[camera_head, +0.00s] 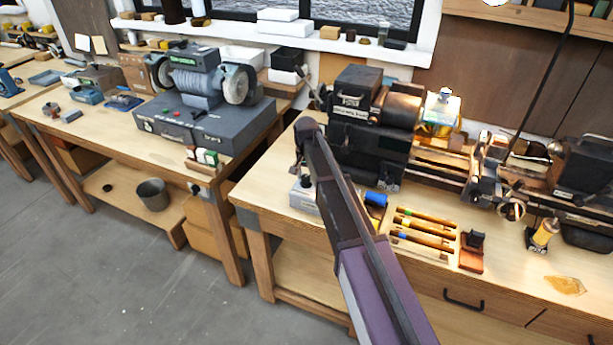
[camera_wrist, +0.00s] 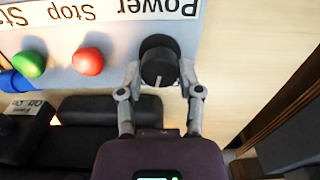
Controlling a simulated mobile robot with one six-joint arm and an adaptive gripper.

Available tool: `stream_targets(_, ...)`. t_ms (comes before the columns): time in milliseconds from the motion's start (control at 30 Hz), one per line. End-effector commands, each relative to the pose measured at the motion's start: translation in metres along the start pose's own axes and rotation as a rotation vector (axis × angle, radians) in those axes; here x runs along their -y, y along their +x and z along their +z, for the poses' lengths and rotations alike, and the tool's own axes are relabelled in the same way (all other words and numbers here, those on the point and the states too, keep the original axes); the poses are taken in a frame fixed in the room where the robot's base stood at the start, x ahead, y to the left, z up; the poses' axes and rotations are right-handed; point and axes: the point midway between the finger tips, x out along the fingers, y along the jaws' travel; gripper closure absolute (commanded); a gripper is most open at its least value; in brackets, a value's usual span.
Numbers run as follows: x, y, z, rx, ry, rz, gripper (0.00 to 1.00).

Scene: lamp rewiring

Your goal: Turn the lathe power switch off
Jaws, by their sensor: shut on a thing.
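The lathe power switch is a round black knob (camera_wrist: 159,62) on a pale grey control panel (camera_wrist: 58,58), in the wrist view. A white mark on its face points down in that view. An upside-down label (camera_wrist: 100,11) reads "Power Stop" and a cut-off word; "Power" is by the knob. My gripper (camera_wrist: 160,82) has one finger on each side of the knob and is shut on it. In the head view, the control box (camera_head: 303,200) stands at the bench's left end, before the lathe (camera_head: 370,135). My arm partly hides it.
A red button (camera_wrist: 88,61) and a green button (camera_wrist: 29,64) sit left of the knob in the wrist view. A blue cylinder (camera_head: 375,199) and a tool tray (camera_head: 424,229) lie right of my arm. A bench grinder (camera_head: 200,80) stands on the left bench.

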Motion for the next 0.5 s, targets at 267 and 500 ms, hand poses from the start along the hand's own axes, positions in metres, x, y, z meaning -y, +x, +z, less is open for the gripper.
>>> stream_targets(267, 0.0000, 0.0003, 0.0011, 0.001, -0.262, 0.002, 1.00)
stream_targets(500, 0.0004, 0.0004, 0.0014, 0.002, -0.489, 0.002, 1.00)
